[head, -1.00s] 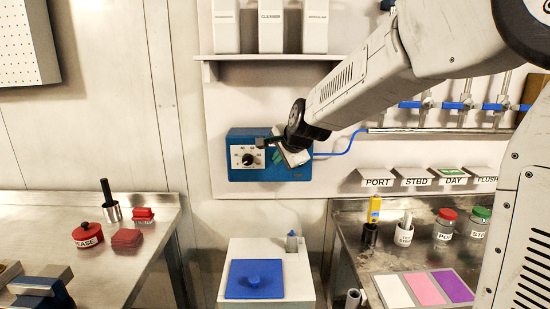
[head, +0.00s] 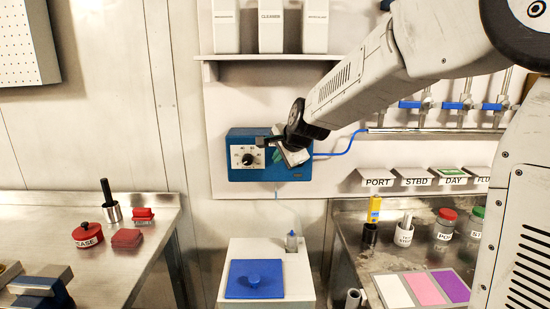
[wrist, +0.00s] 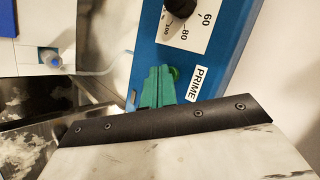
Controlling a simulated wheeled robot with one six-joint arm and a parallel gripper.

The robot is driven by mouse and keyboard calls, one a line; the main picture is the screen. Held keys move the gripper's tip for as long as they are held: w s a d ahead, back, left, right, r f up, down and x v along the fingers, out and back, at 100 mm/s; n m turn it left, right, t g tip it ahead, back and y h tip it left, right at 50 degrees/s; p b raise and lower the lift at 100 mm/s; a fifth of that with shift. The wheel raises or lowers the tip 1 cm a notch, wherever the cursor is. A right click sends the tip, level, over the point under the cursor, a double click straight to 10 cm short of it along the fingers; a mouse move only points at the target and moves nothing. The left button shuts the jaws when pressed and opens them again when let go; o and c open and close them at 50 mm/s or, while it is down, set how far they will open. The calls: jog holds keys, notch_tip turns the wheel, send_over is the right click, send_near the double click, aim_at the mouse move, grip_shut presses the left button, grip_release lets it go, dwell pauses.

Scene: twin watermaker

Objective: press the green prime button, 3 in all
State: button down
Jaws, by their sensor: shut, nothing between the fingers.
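The blue control box (head: 299,173) with a dial (head: 248,158) is mounted on the wall panel. In the wrist view its face (wrist: 150,50) carries the PRIME label (wrist: 197,84), and a small part of the green prime button (wrist: 176,73) shows beside the label. My gripper (wrist: 160,70) has green fingers, shut and empty, with tips at the button and partly covering it. I cannot tell whether they touch or press it. In the head view my gripper (head: 276,155) is in front of the box's right half, and the button is hidden.
A white stand (head: 246,247) with a blue lid (head: 252,280) is below the box. A shelf (head: 270,57) with white containers is above. A blue tube (head: 345,148) runs right from the box. Benches with jars stand on both sides.

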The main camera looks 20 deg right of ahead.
jog(key=shift+s, duration=0.15)
jog(key=shift+s+a, duration=0.25)
jog(key=shift+s, duration=0.4)
jog(key=shift+s+a, duration=0.25)
jog(key=shift+s, duration=0.55)
jog(key=shift+s+a, duration=0.25)
jog(key=shift+s, duration=0.55)
jog(key=shift+s+a, duration=0.25)
jog(key=shift+s, duration=0.55)
dwell(0.9)
jog(key=s+d+f+n+g, duration=0.1)
jog(key=s+n+g, duration=0.3)
jog(key=s, duration=1.4)
jog(key=s+d+f+n+g, duration=0.1)
jog(key=s+f+n+g, duration=0.3)
jog(key=s+n, duration=0.6)
jog(key=s, duration=0.8)
jog(key=shift+d+n+g+h, duration=0.3)
jog(key=shift+d+h, duration=0.05)
jog(key=shift+h, duration=0.05)
